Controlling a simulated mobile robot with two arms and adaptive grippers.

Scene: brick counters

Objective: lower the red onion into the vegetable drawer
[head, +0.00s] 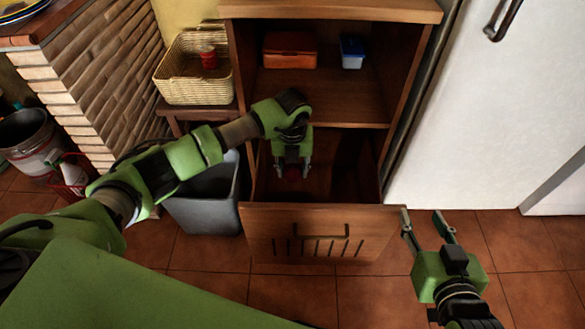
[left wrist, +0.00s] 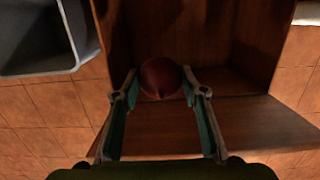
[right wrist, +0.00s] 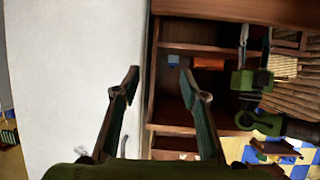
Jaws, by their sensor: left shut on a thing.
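The red onion (left wrist: 161,77) is dark red and round. It sits between the fingertips of my left gripper (left wrist: 160,90), which is shut on it. In the head view my left gripper (head: 292,168) points down into the open vegetable drawer (head: 322,232), with the onion (head: 292,174) low between its fingers, inside the drawer opening. The drawer's front panel, with slots and a handle, is pulled out toward me. I cannot tell whether the onion touches the drawer floor. My right gripper (head: 428,226) is open and empty, to the right of the drawer front.
Above the drawer, a cabinet shelf (head: 325,97) holds an orange-brown box (head: 290,50) and a blue container (head: 352,53). A grey bin (head: 205,205) stands left of the drawer, below a wicker basket (head: 190,80). A white fridge (head: 480,120) is on the right.

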